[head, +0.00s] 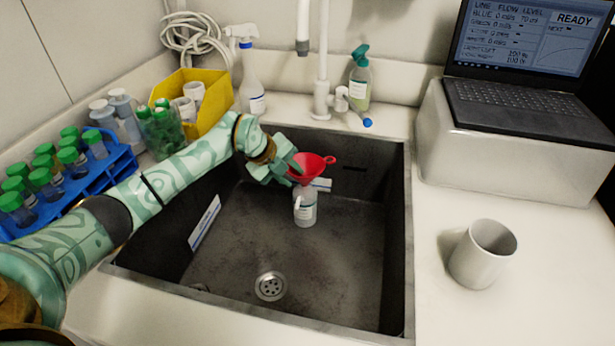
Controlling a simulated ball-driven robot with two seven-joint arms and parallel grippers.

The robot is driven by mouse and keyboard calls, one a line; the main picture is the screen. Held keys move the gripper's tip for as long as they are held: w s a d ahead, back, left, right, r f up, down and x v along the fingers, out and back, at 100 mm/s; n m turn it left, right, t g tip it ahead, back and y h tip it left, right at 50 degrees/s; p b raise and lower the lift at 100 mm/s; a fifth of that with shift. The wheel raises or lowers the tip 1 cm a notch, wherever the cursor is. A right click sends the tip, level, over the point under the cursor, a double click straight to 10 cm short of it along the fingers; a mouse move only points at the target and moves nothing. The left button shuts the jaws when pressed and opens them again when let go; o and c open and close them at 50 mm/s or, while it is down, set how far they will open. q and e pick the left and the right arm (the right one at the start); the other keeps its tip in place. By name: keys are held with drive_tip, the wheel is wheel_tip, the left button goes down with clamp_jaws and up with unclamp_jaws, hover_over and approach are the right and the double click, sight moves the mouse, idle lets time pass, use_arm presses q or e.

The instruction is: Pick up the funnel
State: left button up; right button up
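The red funnel (313,168) sits in the mouth of a small white-labelled bottle (305,209), which stands upright in the dark sink. A small handle tab sticks out from the funnel's rim to the right. My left gripper (291,173) is over the sink, at the left side of the funnel, with its fingers overlapping the funnel's left edge in the picture. I cannot tell whether the fingers touch or grip the rim, or how far they are apart. My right gripper is not in view.
The sink (335,285) has a drain and raised walls around the bottle. A tap (321,85) stands behind it. A blue tube rack (115,170) and a yellow bin (215,95) are at left. A mug (482,254) and a laptop (520,100) are at right.

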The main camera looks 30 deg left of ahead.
use_arm(q)
drive_tip(key=shift+w+d+f, duration=0.1)
drive_tip(key=shift+w+f, duration=0.15)
drive_tip(key=shift+f, duration=0.15)
drive_tip(key=shift+s+r, duration=0.1)
drive_tip(key=shift+r, duration=0.05)
clamp_jaws()
drive_tip(key=shift+r, duration=0.1)
